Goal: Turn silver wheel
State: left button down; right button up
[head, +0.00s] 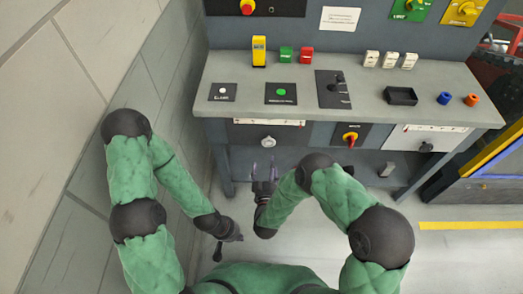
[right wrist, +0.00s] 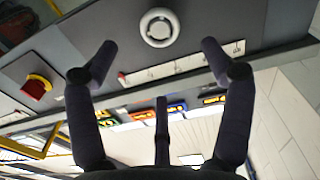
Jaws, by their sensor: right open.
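The silver wheel (head: 268,141) is a small round knob with a hub, on the front panel of the grey workbench below its top. In the right wrist view the silver wheel (right wrist: 159,28) shows large at the top centre, as a ring around a round hub. My right gripper (head: 263,167) is just below the wheel in the head view, open, with its fingers pointing at the panel. In the right wrist view the right gripper (right wrist: 158,50) has its fingertips spread to either side below the wheel, apart from it and empty. My left gripper (head: 219,251) hangs low, away from the bench; its fingers are too small to read.
A red and yellow rotary switch (head: 350,138) and a dark knob (head: 426,146) are on the same panel. The bench top (head: 225,68) carries buttons, a joystick plate (head: 333,90) and a black tray (head: 401,96). A wall (head: 85,90) stands close on the left.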

aim_at(269, 144)
jog(key=w+b, duration=0.2)
jog(key=w, duration=0.6)
jog(key=shift+w+f+b, duration=0.1)
jog(key=shift+w+b, duration=0.05)
jog(key=shift+b, duration=0.25)
jog(key=shift+w, duration=0.8)
jog(key=shift+d, duration=0.1)
jog(key=c, duration=1.1)
